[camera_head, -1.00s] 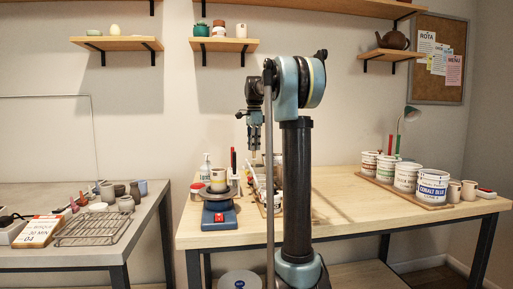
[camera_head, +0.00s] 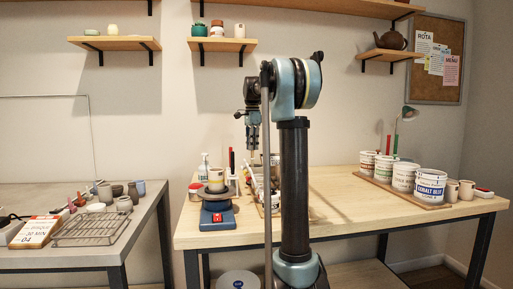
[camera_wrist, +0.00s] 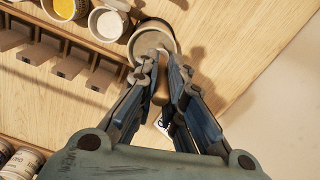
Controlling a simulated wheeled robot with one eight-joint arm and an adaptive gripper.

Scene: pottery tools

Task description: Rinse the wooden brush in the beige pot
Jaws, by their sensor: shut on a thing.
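My gripper (camera_wrist: 163,62) is shut on the wooden brush (camera_wrist: 162,88), whose brown handle shows between the fingers in the wrist view. The beige pot (camera_wrist: 172,39) has a pale round rim and lies just beyond the fingertips at the top of that view. The brush's far end is hidden by the fingers, so I cannot tell whether it is inside the pot or above it. In the head view my gripper (camera_head: 253,147) hangs pointing down over the left part of the wooden table, and the brush is too small to make out.
A blue-based device (camera_head: 218,216) bearing a cup stands at the table's left. Paint buckets (camera_head: 430,187) stand right. The middle right tabletop is clear.

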